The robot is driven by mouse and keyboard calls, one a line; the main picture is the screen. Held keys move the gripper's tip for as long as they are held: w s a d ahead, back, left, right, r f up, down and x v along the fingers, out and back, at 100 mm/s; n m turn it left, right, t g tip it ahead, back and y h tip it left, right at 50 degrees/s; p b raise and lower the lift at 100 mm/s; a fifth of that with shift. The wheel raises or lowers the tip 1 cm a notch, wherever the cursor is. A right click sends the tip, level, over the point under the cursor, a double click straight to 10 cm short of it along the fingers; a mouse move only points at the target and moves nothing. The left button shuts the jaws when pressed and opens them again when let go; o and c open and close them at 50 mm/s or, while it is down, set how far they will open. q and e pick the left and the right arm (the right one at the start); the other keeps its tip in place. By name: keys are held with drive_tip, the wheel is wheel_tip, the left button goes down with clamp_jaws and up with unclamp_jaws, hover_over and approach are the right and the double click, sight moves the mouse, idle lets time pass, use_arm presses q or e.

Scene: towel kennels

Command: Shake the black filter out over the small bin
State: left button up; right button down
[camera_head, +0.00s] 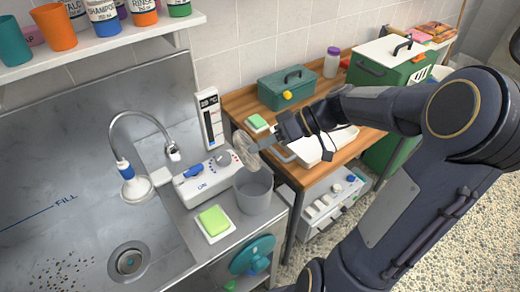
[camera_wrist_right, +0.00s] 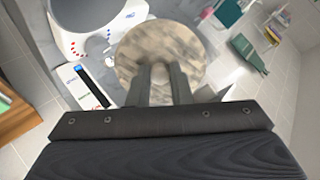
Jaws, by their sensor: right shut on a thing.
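My right gripper (camera_head: 262,143) comes in from the right and is shut on a round, flat disc, the filter (camera_head: 243,152). In the right wrist view the filter (camera_wrist_right: 190,55) is mottled beige and grey, not plain black; a fluffy layer seems to cover its face. The fingers (camera_wrist_right: 163,72) meet its near edge. The small bin (camera_head: 254,196) is a grey, open-topped tub on the counter beside the sink. In the head view the filter appears just above the bin's back rim, tilted; its exact height is unclear. The bin's bottom is hidden. My left gripper is out of view.
A white control unit (camera_head: 210,178) with a blue switch stands behind the bin, and a green sponge (camera_head: 214,219) lies in front. The steel sink (camera_head: 60,185) with its hose is at left. A green toolbox (camera_head: 287,88) and a white tray (camera_head: 318,148) stand on the wooden table.

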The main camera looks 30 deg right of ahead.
sight(257, 157)
drive_tip(key=shift+w+a+f+t+y+b, duration=0.1)
drive_tip(key=shift+f+t+y+b, duration=0.9)
drive_tip(key=shift+b, duration=1.65)
drive_tip(key=shift+a+f+t+y+b, duration=0.2)
drive_tip(key=shift+f+y+b, duration=0.25)
drive_tip(key=shift+y+b, duration=1.7)
drive_tip(key=shift+w+a+f+t+y+b, duration=0.1)
drive_tip(key=shift+f+t+y+b, duration=0.6)
drive_tip(key=shift+b, duration=2.45)
drive_tip(key=shift+f+y+b, duration=0.1)
drive_tip(key=shift+y+b, duration=0.75)
drive_tip(key=shift+b, duration=0.25)
drive_tip(key=shift+r+p, duration=0.55)
drive_tip(key=shift+r, duration=1.15)
drive_tip(key=shift+f, duration=0.1)
drive_tip(key=shift+t, duration=0.4)
